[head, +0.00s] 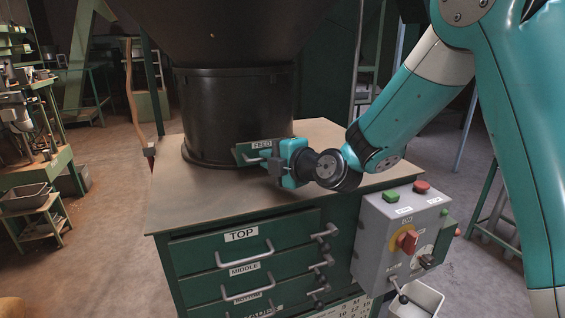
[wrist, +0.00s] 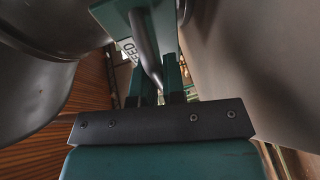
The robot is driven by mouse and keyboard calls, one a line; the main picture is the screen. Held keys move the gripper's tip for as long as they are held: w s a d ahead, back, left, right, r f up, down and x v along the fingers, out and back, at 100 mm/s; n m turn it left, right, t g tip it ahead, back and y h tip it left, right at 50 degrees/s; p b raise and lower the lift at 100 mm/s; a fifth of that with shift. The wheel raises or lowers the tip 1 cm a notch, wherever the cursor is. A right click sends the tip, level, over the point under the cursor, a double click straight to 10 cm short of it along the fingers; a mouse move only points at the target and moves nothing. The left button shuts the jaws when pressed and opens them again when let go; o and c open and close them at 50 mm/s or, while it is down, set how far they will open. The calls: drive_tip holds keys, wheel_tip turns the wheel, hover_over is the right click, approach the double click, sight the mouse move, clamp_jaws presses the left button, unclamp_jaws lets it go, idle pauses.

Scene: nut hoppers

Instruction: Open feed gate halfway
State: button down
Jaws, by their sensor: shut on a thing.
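The feed gate is a green plate (head: 244,155) with a white FEED label, at the base of the dark hopper spout (head: 230,110) above the cabinet top. My gripper (head: 268,163) reaches the gate from the right, just above the cabinet top, and is shut on the handle. It also shows in the wrist view (wrist: 160,97). The fingers hide part of the handle, and how far the gate is open cannot be told.
The green cabinet (head: 175,206) has drawers marked TOP, MIDDLE and BOTTOM, with handles and latches sticking out. A grey control box (head: 375,235) with buttons and a red knob hangs on its right side, below my arm. The cabinet top in front of the gate is clear.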

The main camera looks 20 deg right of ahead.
drive_tip(key=shift+s+d, duration=0.1)
drive_tip(key=shift+s, duration=0.45)
drive_tip(key=c, duration=1.2)
unclamp_jaws()
drive_tip(key=shift+b+v, duration=5.05)
drive_tip(key=shift+v, duration=3.6)
